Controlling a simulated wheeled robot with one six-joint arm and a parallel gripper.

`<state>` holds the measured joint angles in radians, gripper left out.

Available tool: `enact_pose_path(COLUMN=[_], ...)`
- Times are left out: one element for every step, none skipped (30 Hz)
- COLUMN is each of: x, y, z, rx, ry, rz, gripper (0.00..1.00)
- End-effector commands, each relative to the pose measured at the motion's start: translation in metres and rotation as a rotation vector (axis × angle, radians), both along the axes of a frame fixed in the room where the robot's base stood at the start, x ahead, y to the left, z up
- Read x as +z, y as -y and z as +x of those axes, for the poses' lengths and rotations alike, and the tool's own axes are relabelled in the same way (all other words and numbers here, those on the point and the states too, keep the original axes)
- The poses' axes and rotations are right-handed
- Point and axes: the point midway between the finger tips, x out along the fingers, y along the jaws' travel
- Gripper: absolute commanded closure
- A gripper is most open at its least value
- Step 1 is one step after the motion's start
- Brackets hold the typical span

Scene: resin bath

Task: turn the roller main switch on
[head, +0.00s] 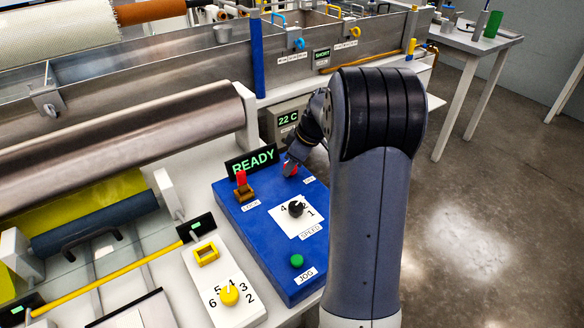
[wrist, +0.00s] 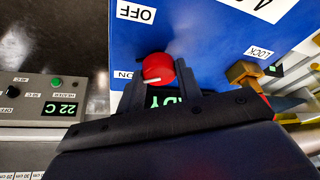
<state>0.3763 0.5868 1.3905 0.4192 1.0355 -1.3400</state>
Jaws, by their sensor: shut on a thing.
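The roller main switch is a round red knob (wrist: 157,68) on the blue control panel (wrist: 200,30). In the wrist view its white pointer mark lies on the side toward the ON label (wrist: 122,75); the OFF label (wrist: 136,12) is above it. My gripper (wrist: 160,82) has one finger on each side of the knob and is shut on it. In the head view my gripper (head: 291,162) is at the panel's far end, and only a bit of the red knob (head: 290,170) shows beneath it.
A brass lock with a red part (head: 244,192) stands left of the switch. A READY display (head: 251,162) stands behind it. A black speed knob (head: 296,209) and green jog button (head: 297,261) are nearer. A metal roller (head: 120,140) lies left, a 22 C box (head: 288,119) behind.

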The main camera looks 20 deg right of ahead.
Motion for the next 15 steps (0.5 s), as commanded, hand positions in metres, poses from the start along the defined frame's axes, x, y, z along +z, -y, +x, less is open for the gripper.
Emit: enact_pose_path(x=[-0.0013,-0.0015,-0.0013,-0.0011,-0.0008,-0.0007,-0.0007,-0.0007,-0.0005,-0.0004,-0.0004,-0.0004,-0.0004,-0.0004,-0.0004], y=[0.0009,0.0010,0.0009,0.0010,0.0011,0.0011,0.0010,0.0010,0.0012,0.0012,0.0011,0.0012,0.0012,0.0012,0.0013], z=[0.0004,0.0004,0.0005,0.0006,0.0008,0.0007,0.0005,0.0006,0.0008,0.0008,0.0009,0.0009,0.0009,0.0009,0.0009], rx=[0.030,0.049,0.074,0.091,0.106,0.127,0.140,0.151,0.167,0.175,0.184,0.195,0.201,0.206,0.211], ry=[0.000,-0.002,-0.002,-0.001,-0.001,-0.001,-0.001,-0.001,-0.001,0.000,-0.002,-0.002,-0.001,-0.001,-0.001], rz=[0.000,0.000,0.000,0.000,-0.001,0.000,0.000,0.000,-0.001,-0.001,-0.001,-0.001,-0.002,-0.001,-0.001], gripper=[0.89,0.89,0.89,0.89,0.89,0.89,0.89,0.89,0.89,0.89,0.89,0.89,0.89,0.89,0.89])
